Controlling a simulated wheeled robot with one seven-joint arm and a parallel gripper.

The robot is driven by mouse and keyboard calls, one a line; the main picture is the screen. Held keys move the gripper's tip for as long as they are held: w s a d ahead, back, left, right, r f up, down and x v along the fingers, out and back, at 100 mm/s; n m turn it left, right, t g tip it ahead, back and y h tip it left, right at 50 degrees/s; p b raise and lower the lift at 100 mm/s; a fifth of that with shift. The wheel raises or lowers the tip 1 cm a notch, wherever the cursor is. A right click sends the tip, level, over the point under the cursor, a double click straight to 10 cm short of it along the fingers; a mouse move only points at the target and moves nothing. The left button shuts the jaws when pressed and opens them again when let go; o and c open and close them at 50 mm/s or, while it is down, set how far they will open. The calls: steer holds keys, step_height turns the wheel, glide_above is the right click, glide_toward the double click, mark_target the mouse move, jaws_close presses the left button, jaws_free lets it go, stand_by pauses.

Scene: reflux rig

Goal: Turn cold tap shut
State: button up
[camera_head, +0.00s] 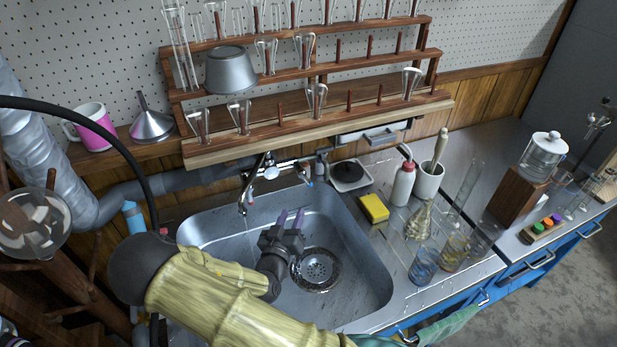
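The chrome mixer tap (272,172) is fixed to the wall behind the sink, with its spout (243,207) curving down over the left part of the basin. The cold tap (308,180), marked blue, is at the right end of the fitting. A red mark (250,197) shows on the left side. My gripper (291,214) is over the basin, in front of and below the cold tap in the picture. Whether water runs is hard to tell.
The steel sink (358,262) has a round drain (317,269). A yellow sponge (374,208), red-and-white bottle (403,184), mortar (428,181) and glassware stand to the right. A wooden glassware rack (330,118) overhangs behind the tap. A blue bottle (134,217) stands left.

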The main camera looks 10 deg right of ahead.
mark_target(305, 181)
steer(key=p+x, duration=0.1)
steer(key=x, duration=1.6)
steer(key=shift+w, duration=0.1)
steer(key=shift+c, duration=0.4)
jaws_close()
